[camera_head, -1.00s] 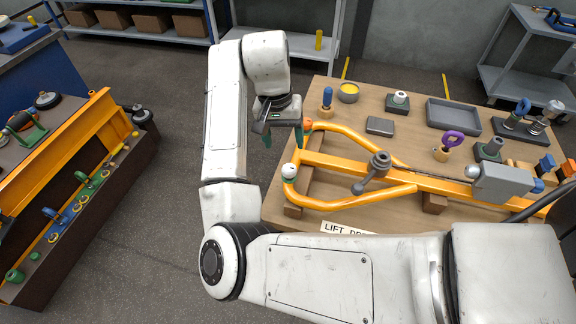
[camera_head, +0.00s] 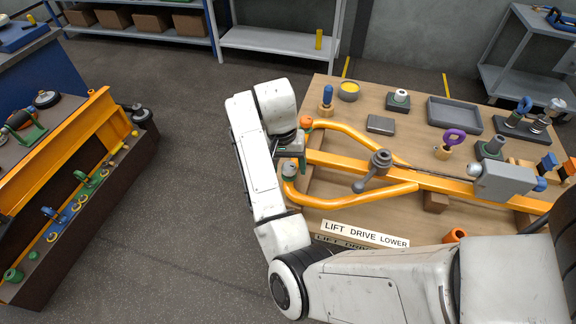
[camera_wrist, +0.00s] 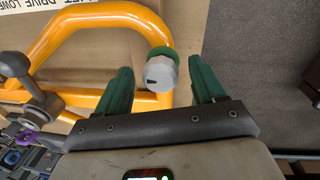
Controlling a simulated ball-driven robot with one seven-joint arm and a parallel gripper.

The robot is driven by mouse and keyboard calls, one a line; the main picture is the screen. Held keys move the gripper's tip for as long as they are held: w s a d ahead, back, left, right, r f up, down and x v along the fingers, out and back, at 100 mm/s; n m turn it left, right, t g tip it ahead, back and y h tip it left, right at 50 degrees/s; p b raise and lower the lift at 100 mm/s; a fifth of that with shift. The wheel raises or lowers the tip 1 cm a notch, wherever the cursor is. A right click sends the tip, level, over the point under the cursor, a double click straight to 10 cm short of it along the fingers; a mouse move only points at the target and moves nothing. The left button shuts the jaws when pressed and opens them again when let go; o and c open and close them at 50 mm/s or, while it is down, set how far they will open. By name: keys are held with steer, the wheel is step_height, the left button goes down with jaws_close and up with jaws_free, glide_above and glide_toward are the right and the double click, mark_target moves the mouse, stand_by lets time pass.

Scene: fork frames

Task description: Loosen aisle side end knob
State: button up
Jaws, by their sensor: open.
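A pale grey knob with a slotted face and green collar (camera_wrist: 161,70) sits at the curved end of a yellow tubular frame (camera_wrist: 108,14). In the head view, the frame (camera_head: 345,201) lies on a wooden bench, and the knob (camera_head: 290,169) shows partly at its left end, below my gripper. My gripper (camera_wrist: 163,80) is open, with green fingers to either side of the knob in the wrist view. Gaps show on both sides; I cannot tell the remaining depth. In the head view, my gripper (camera_head: 291,160) hangs over the frame's left end. An orange knob (camera_head: 306,122) sits at the frame's other corner.
A grey lever clamp (camera_head: 375,170) stands on the frame. A sign reading LIFT DRIVE LOWER (camera_head: 365,233) and an orange ring-like part (camera_head: 455,235) are near the bench's front. A grey tray (camera_head: 454,115) and small tools lie behind. Open floor is left of the bench.

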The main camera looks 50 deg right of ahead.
steer(key=shift+f, duration=0.1)
steer(key=c, duration=1.1)
steer(key=n+p, duration=0.1)
steer(key=n, duration=0.2)
steer(key=shift+s+n, duration=0.1)
steer(key=shift+n, duration=0.3)
steer(key=n, duration=0.5)
steer(key=shift+s+d+n+t+h, duration=0.1)
steer(key=shift+n+t+h, duration=0.2)
steer(key=shift+t+h, duration=0.1)
steer(key=n, duration=0.4)
steer(key=shift+t, duration=0.3)
steer(key=shift+d+n+t, duration=0.1)
steer(key=shift+n+t, duration=0.2)
steer(key=shift+n, duration=2.2)
